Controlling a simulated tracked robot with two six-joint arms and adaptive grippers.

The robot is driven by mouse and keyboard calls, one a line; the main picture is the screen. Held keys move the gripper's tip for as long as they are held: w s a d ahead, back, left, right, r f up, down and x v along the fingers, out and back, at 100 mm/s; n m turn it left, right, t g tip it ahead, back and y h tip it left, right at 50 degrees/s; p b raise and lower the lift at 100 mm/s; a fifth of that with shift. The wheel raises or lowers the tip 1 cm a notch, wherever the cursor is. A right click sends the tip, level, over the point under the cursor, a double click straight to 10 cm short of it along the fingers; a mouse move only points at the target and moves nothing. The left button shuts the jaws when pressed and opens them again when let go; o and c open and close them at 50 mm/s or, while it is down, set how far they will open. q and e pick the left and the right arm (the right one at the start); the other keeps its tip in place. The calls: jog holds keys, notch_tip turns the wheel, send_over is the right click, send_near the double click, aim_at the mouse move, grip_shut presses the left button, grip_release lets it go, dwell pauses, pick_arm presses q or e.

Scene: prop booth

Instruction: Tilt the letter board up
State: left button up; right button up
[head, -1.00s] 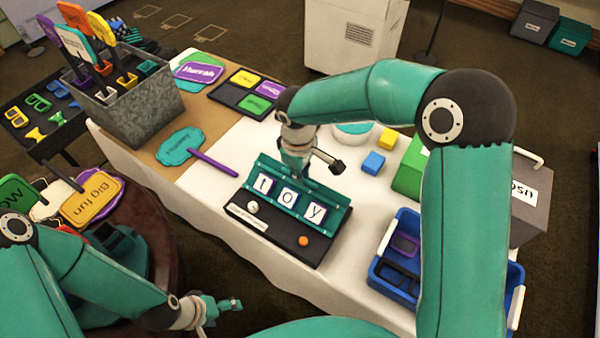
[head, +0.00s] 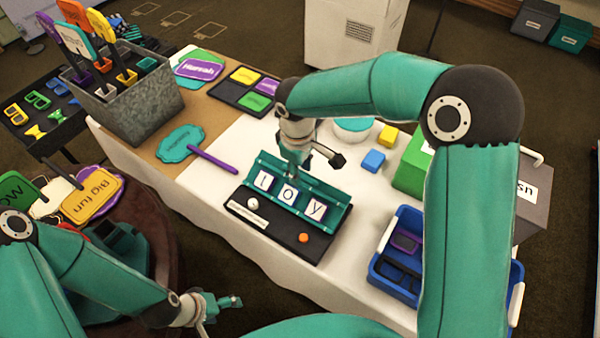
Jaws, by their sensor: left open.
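The letter board (head: 338,218) is a teal panel with white tiles reading "toy", leaning back at a slant on a black base (head: 275,232) on the white table. A small white ball and an orange ball sit on the base in front of it. My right gripper (head: 297,174) points down at the panel's upper edge, behind the "o" tile. Its fingertips are small and partly hidden there, so I cannot tell whether they grip the edge. My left gripper (head: 222,303) is open and empty, low at the front, apart from the table.
A grey metal bin (head: 145,110) of signs stands at the back left. A blue basket (head: 385,275) is at the right. A blue block (head: 373,161) and a yellow block (head: 388,136) lie behind the board. A teal sign (head: 180,146) with a purple handle lies left of it.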

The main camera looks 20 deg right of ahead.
notch_tip(320, 180, up, 10)
jog(key=shift+s+a, duration=0.3)
dwell(0.4)
